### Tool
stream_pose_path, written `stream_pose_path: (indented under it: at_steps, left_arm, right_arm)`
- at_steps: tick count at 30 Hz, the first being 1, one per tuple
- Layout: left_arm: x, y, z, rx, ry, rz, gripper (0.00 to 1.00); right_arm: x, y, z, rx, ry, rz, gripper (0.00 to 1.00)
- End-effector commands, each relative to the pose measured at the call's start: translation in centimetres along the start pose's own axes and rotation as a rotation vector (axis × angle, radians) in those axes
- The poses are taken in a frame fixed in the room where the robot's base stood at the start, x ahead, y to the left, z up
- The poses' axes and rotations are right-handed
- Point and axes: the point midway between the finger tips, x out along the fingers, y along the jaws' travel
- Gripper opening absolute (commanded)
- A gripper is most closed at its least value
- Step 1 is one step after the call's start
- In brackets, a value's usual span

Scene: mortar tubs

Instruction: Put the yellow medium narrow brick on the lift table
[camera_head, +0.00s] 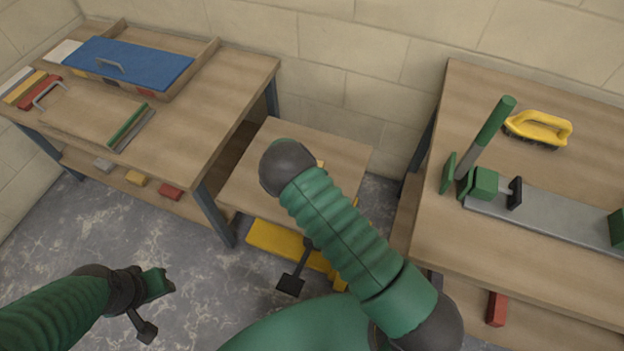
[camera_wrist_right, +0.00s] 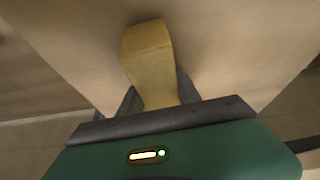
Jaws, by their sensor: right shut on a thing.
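The yellow brick (camera_wrist_right: 149,58) is narrow and sits between the fingers of my right gripper (camera_wrist_right: 155,98) in the right wrist view. The gripper is shut on it, with the wooden top behind it. In the head view, the lift table (camera_head: 345,150) is the small wooden-topped table in the middle with a yellow base. My right arm covers part of its top; the right gripper is hidden there and only a sliver of yellow shows. I cannot tell whether the brick touches the top. My left gripper (camera_head: 165,284) is over the floor at lower left; its jaw opening is unclear.
A left bench (camera_head: 215,85) carries a blue-lidded tray (camera_head: 130,62). A right bench (camera_head: 450,240) carries a green-handled clamp (camera_head: 485,184) and a yellow brush (camera_head: 540,127). A red brick (camera_head: 496,309) is below it.

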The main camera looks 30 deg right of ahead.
Motion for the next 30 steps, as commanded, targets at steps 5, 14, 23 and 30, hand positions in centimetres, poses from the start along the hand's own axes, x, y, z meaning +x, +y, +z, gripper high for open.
stream_pose_path:
  at_steps: [5, 14, 23, 30]
  left_arm:
    - [-0.06, 0.01, -0.02, 0.000, 0.000, 0.000, 0.36]
    - [0.32, 0.01, 0.07, 0.000, 0.000, 0.000, 0.36]
    - [0.51, 0.01, 0.12, 0.000, 0.000, 0.000, 0.36]
    - [0.52, 0.01, 0.12, 0.000, 0.000, 0.000, 0.36]
  right_arm:
    - [-0.10, -0.02, -0.15, 0.000, 0.002, -0.001, 0.00]
    - [0.38, -0.02, 0.05, 0.000, 0.002, -0.001, 0.00]
    - [0.67, -0.01, 0.18, 0.000, 0.002, 0.000, 0.49]
    - [0.73, 0.00, 0.25, 0.000, 0.000, 0.000, 0.65]
